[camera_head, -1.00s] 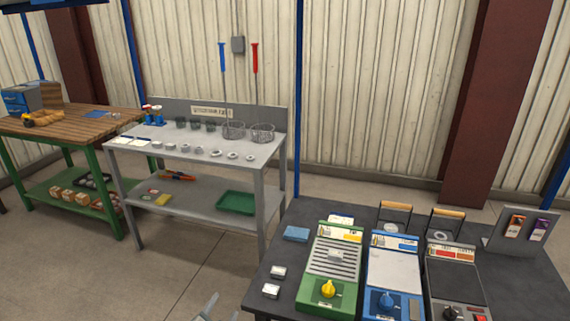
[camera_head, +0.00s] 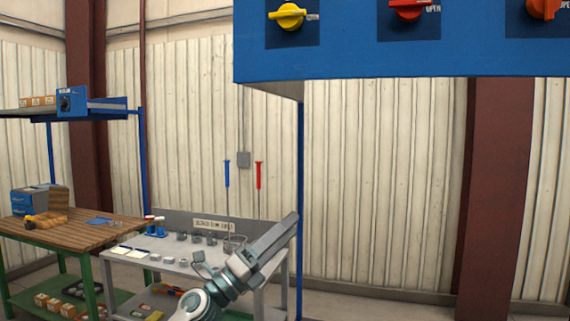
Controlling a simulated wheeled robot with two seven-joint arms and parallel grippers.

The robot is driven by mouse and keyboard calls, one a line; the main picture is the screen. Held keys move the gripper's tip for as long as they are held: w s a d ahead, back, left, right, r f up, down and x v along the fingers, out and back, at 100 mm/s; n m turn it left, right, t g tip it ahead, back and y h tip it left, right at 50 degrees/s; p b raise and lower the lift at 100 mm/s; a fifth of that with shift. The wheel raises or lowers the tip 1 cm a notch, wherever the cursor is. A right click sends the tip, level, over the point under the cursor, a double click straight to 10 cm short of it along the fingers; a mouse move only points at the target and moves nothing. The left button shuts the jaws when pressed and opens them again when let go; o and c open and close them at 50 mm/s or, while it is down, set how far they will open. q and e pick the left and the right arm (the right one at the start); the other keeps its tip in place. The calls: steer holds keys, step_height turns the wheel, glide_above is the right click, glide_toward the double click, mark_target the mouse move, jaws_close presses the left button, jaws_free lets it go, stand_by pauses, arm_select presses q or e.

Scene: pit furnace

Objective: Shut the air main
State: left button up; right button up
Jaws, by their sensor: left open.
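A blue overhead panel (camera_head: 340,55) fills the top right. It carries a yellow valve handle (camera_head: 288,16), a red one (camera_head: 408,9) and an orange one (camera_head: 543,8) cut by the frame edge. All three lie roughly level; the labels beside the red and orange ones read OPEN. I cannot read which is the air main. My left gripper (camera_head: 272,246) is open and empty, pointing up and right, below the panel and apart from the handles. It hides part of the grey bench. My right gripper is out of view.
A grey bench (camera_head: 180,270) with cups, dishes and wire baskets stands behind my arm. A wooden table (camera_head: 75,232) stands at left. Above it a blue shelf holds a blue box with a black knob (camera_head: 66,103). Air between gripper and panel is clear.

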arm_select(q)
steer(key=s+d+r+m+g+y, duration=0.1)
steer(key=s+d+r+m+g, duration=0.25)
steer(key=r+m, duration=0.35)
steer(key=s+d+r+m+g+y, duration=0.1)
steer(key=s+d+r+m+g, duration=0.15)
steer(key=s+r+m, duration=0.35)
steer(key=s+d+r+m+g+y, duration=0.1)
steer(key=s+d+r+m+g, duration=0.2)
steer(key=r+m, duration=0.45)
steer(key=s+a+r+m+t+y, duration=0.1)
steer(key=s+a+r+t+y, duration=0.2)
steer(key=r, duration=0.5)
steer(key=s+a+r+t+y, duration=0.4)
steer(key=a+r+t+y, duration=0.1)
steer(key=r, duration=0.3)
steer(key=s+a+r+m+t+y+b, duration=0.1)
steer(key=s+a+r+t+y, duration=0.3)
steer(key=a+r, duration=0.2)
steer(key=shift+a+r+m+t, duration=0.15)
steer(key=shift+r+m+t, duration=0.2)
steer(key=shift+r, duration=0.55)
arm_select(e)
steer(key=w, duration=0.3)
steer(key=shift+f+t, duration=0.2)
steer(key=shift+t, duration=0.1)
arm_select(q)
steer(key=shift+w, duration=0.1)
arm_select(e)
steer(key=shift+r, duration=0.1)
